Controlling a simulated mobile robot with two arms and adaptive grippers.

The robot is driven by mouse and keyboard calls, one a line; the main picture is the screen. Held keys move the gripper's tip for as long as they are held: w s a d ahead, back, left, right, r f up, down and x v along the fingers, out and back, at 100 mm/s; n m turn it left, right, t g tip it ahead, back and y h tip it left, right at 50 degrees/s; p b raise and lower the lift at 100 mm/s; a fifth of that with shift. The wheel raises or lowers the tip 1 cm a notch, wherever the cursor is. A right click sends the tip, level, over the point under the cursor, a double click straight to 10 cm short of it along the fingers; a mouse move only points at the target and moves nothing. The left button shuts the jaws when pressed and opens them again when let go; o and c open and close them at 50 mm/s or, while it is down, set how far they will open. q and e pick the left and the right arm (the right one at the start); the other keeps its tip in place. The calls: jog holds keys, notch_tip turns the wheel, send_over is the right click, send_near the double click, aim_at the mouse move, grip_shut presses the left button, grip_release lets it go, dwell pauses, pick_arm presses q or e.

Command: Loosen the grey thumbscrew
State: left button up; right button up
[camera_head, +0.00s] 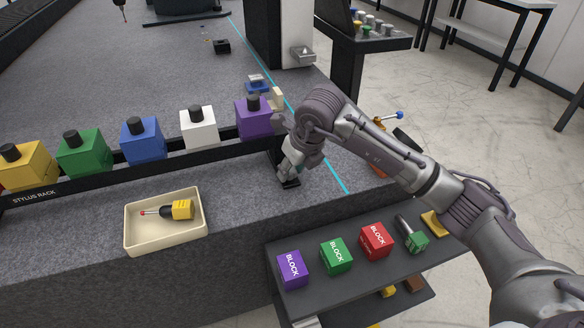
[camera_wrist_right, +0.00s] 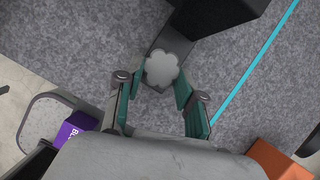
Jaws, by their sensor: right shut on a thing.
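The grey thumbscrew (camera_wrist_right: 161,68) is a lobed knob at the end of a dark bar on the granite bed, seen from above in the right wrist view. My right gripper (camera_wrist_right: 158,88) has its green-padded fingers on either side of the knob and is shut on it. In the head view my right gripper (camera_head: 289,172) is at the foot of the black stand at the rack's right end. There it hides most of the thumbscrew. My left gripper is not in view.
A stylus rack (camera_head: 36,196) with several coloured blocks runs to the left. A cream tray (camera_head: 128,238) holds a yellow-handled tool. A lower shelf (camera_head: 345,285) with labelled blocks stands in front. A cyan line (camera_head: 333,177) crosses the granite right of the gripper.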

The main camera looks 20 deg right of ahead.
jog(key=shift+n, duration=0.3)
jog(key=shift+d+n, duration=0.15)
jog(key=shift+n, duration=0.15)
jog(key=n+y, duration=0.1)
jog(key=n, duration=0.2)
jog(key=shift+w+d+g+b, duration=0.1)
jog(key=shift+w+g+b, duration=0.05)
jog(key=shift+g+b, duration=0.25)
jog(key=n, duration=0.1)
jog(key=n+y, duration=0.1)
jog(key=shift+w+d+r+n+g, duration=0.1)
jog(key=shift+w+n+g, duration=0.05)
jog(key=shift+n+g, duration=0.25)
jog(key=n, duration=0.2)
jog(key=n+g, duration=0.1)
jog(key=n, duration=0.1)
jog(key=n+g+y, duration=0.1)
jog(key=n, duration=0.1)
jog(key=shift+w+d, duration=0.1)
jog(key=shift+w, duration=0.25)
jog(key=shift+w+n+g, duration=0.1)
jog(key=shift+n+g, duration=0.4)
jog(key=shift+n, duration=0.6)
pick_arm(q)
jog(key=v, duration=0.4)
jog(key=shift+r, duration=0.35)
pick_arm(e)
jog(key=shift+n, duration=0.6)
jog(key=shift+g, duration=0.3)
